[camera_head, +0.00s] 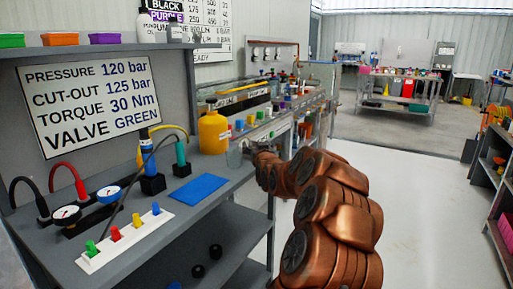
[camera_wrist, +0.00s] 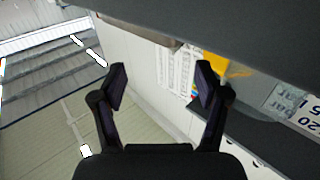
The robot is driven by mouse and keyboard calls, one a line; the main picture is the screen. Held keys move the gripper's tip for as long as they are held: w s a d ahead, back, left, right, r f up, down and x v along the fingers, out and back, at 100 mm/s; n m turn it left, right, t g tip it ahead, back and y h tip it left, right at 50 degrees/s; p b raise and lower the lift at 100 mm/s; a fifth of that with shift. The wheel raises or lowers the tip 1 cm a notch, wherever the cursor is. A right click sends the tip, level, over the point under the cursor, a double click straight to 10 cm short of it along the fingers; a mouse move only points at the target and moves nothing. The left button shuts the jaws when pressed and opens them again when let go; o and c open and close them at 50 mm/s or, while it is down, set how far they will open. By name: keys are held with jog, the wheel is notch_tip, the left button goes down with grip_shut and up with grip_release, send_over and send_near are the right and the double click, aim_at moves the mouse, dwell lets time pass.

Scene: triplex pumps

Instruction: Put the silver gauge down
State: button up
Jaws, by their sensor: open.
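No gauge that I can clearly call silver shows in either view. Two round gauges rest on the grey bench (camera_head: 165,222) in the head view: a white-faced one (camera_head: 67,215) and a blue-faced one (camera_head: 109,194), both on dark mounts. My gripper (camera_wrist: 162,82) is open in the wrist view, its two black fingers wide apart with nothing held between them. In the head view my copper arm reaches to the bench's right edge, and the gripper end is small and hard to make out there.
A blue mat (camera_head: 200,188) lies bare on the bench. A white strip (camera_head: 125,240) with coloured valves lies in front, and a yellow bottle (camera_head: 213,131) stands behind. A sign (camera_head: 92,103) hangs above. The floor (camera_head: 430,200) to the right is clear.

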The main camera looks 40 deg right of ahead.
jog(key=shift+r, duration=0.45)
jog(key=p+v, duration=0.1)
jog(key=v, duration=1.1)
jog(key=shift+f, duration=0.2)
